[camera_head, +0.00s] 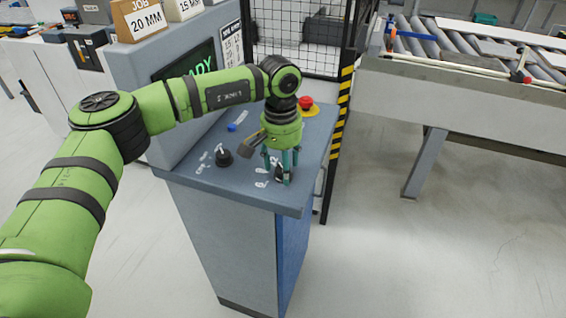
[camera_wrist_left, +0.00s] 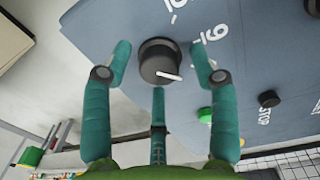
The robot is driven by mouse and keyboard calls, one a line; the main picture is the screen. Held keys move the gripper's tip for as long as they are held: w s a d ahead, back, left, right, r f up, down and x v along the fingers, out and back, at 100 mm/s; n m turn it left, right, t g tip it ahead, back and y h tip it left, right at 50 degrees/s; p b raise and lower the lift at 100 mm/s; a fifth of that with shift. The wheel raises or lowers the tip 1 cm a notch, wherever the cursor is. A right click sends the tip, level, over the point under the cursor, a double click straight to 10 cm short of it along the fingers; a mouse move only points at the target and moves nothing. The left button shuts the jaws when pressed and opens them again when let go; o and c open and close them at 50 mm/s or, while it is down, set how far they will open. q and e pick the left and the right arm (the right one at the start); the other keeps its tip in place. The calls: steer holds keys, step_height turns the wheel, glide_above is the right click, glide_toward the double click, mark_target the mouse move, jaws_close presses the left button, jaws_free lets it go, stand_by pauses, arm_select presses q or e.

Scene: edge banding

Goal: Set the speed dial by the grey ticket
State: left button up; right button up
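My left gripper (camera_head: 280,172) points down over the right-hand dial (camera_head: 279,174) on the console top. In the left wrist view the dial (camera_wrist_left: 160,63) is a black round knob with a white pointer line, between the open fingers (camera_wrist_left: 160,75). Gaps show between the fingers and knob. Printed numbers beside it are only partly readable. A second black dial (camera_head: 223,158) with a white pointer sits to the left. A tan ticket (camera_head: 137,18) reads "JOB 20 MM" and a pale ticket (camera_head: 183,8) reads "15 MM". I cannot tell which ticket is the grey one.
The console (camera_head: 235,240) also has a red emergency button (camera_head: 306,103), a blue button (camera_head: 232,127) and a screen partly hidden by my arm. A white number chart (camera_head: 232,43) stands behind. A striped post (camera_head: 339,115) and mesh fence adjoin the right; a roller conveyor lies beyond.

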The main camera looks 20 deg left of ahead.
arm_select(q)
steer(key=c, duration=1)
steer(key=shift+f+n+b, duration=0.1)
steer(key=shift+n+b, duration=1.25)
steer(key=shift+n, duration=0.35)
steer(key=n+b, duration=0.2)
steer(key=n, duration=0.2)
steer(key=shift+n, duration=0.3)
steer(key=n+b, duration=0.2)
steer(key=n, duration=0.3)
steer(key=shift+r+n+b, duration=0.2)
steer(key=shift+n+b, duration=0.5)
steer(key=shift+n, duration=1.7)
arm_select(e)
step_height(320, 180, down, 8)
steer(key=s, duration=0.1)
steer(key=shift+s+d, duration=0.15)
steer(key=shift+d, duration=0.05)
steer(key=shift+f, duration=0.1)
arm_select(q)
steer(key=o, duration=1.2)
steer(key=shift+c, duration=0.2)
